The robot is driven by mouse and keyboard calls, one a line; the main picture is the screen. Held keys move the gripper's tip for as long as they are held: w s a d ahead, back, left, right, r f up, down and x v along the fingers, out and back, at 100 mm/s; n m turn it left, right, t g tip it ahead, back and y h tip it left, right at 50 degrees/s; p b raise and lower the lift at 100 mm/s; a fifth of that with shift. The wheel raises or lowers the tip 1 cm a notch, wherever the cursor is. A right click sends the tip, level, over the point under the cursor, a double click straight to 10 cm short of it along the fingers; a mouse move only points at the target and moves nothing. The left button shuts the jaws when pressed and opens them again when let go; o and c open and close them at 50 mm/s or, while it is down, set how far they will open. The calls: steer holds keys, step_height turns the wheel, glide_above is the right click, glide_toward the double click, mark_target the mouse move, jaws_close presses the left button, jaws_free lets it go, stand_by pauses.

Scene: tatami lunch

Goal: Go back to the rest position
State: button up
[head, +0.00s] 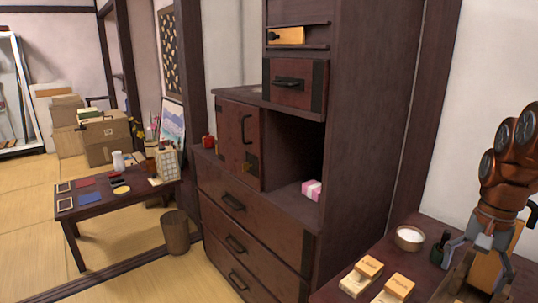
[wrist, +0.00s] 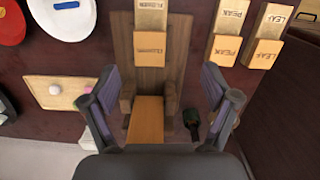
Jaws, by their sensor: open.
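My gripper (head: 482,262) is at the right edge of the head view, low over a dark table. In the wrist view my gripper (wrist: 160,100) has its two fingers spread wide apart, with nothing held between them. A brown wooden stand (wrist: 172,55) with an orange-tan lower panel (wrist: 146,118) lies in view between and beyond the fingers. I cannot tell whether the fingers touch it. In the head view the stand is partly hidden behind my gripper.
Blocks marked LEAF (head: 368,268) and PEAK (head: 399,285), a white bowl (head: 409,238) and a dark bottle (wrist: 191,122) are near the gripper. A tray (wrist: 62,92) and a red plate (wrist: 12,24) lie left. A tall cabinet (head: 362,120) stands beside the table.

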steer(key=s+a+f+n+g, duration=0.1)
steer(key=s+a+f+n, duration=0.15)
steer(key=a, duration=0.55)
steer(key=s+a+f+n, duration=0.1)
steer(key=s+a+n, duration=0.15)
steer(key=a, duration=0.55)
steer(key=s+a+f+n+g+h, duration=0.1)
steer(key=s+a+f+n, duration=0.3)
steer(key=s, duration=0.3)
steer(key=s+a+f+n, duration=0.1)
steer(key=s+a+f, duration=0.3)
steer(key=s+a, duration=0.15)
step_height(320, 180, up, 20)
steer(key=t+p, duration=0.1)
steer(key=p, duration=1.7)
steer(key=shift+s+d+f+p, duration=0.2)
steer(key=shift+d+p, duration=0.05)
steer(key=shift+p, duration=0.05)
